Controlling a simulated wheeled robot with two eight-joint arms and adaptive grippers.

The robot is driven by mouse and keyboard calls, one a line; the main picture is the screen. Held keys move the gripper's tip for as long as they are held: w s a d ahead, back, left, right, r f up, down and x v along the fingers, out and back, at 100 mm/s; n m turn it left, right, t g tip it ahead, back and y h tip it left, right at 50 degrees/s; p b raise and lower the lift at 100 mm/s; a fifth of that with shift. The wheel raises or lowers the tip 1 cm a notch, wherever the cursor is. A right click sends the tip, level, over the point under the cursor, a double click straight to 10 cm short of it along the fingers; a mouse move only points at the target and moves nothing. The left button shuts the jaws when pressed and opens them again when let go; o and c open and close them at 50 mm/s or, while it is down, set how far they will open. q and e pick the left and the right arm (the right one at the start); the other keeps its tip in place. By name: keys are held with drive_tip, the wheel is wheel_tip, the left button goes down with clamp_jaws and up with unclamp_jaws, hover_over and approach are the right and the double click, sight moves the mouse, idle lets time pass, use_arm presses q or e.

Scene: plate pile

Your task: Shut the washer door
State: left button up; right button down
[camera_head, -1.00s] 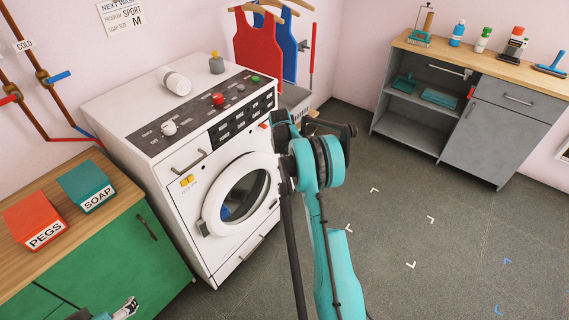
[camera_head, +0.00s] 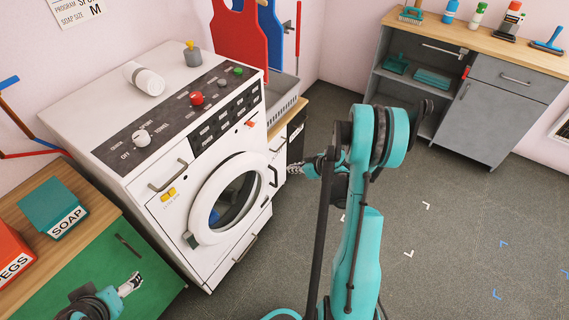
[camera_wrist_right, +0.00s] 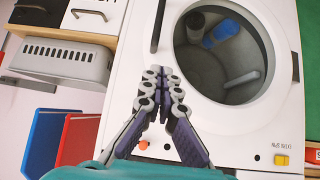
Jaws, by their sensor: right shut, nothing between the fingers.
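The white washer (camera_head: 120,85) stands at the left. Its round door (camera_head: 197,215) has a white ring and dark glass, with blue cloth visible inside. The door sits at or near the washer front; I cannot tell whether it is latched. A black handle (camera_head: 273,177) is on its right side and also shows in the wrist view (camera_wrist_right: 158,25). My right gripper (camera_head: 296,168) is shut and empty, just right of the handle. In the wrist view its fingertips (camera_wrist_right: 163,76) lie beside the door ring (camera_wrist_right: 182,78). My left gripper (camera_head: 133,282) is low at the left; its jaw opening is unclear.
A green cabinet (camera_head: 85,270) with a wooden top holds the soap box (camera_head: 52,208) and pegs box (camera_head: 12,262). A grey sink (camera_head: 283,98) stands right of the washer. A grey workbench (camera_head: 490,120) is at the back right. The floor before it is clear.

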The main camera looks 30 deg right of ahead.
sight(267, 165)
drive_tip(key=shift+w+a+r+b+x, duration=0.1)
drive_tip(key=shift+w+r+b+x, duration=0.45)
drive_tip(key=shift+x, duration=1.45)
drive_tip(key=shift+a+r+b+x, duration=0.1)
drive_tip(key=shift+b+x, duration=0.8)
drive_tip(key=shift+x, duration=1.15)
drive_tip(key=shift+w+a+r+b+x, duration=0.1)
drive_tip(key=shift+w+r+b+x, duration=0.45)
drive_tip(key=shift+x, duration=1.45)
drive_tip(key=shift+s+f, duration=0.15)
drive_tip(key=shift+s, duration=0.1)
